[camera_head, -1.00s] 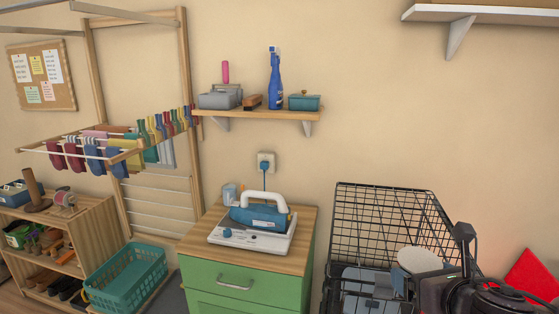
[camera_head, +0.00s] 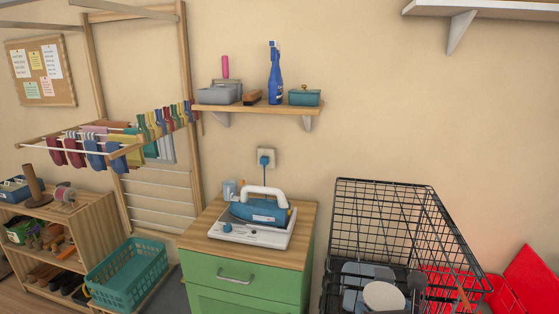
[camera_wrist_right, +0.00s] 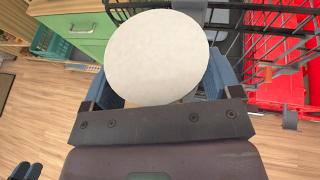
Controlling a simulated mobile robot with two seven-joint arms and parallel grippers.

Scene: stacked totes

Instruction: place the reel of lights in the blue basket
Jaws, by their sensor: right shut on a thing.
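A thing with a round white face (camera_wrist_right: 157,57) is held in my right gripper (camera_wrist_right: 160,92), between its blue-grey fingers. It looks like the flat end of the reel; no lights show on it, and whatever is behind the face is hidden. In the head view the white face (camera_head: 383,296) is low, in front of the black wire basket. The blue-green basket (camera_head: 124,279) stands low at the left, well apart from the held thing, and its corner shows at the upper left in the wrist view (camera_wrist_right: 55,42).
A green cabinet (camera_head: 236,274) with an iron (camera_head: 262,211) stands between the blue-green basket and the black wire basket (camera_head: 384,190). A red bin (camera_head: 525,278) is at the right. A spool (camera_head: 65,193) sits on the left shelf.

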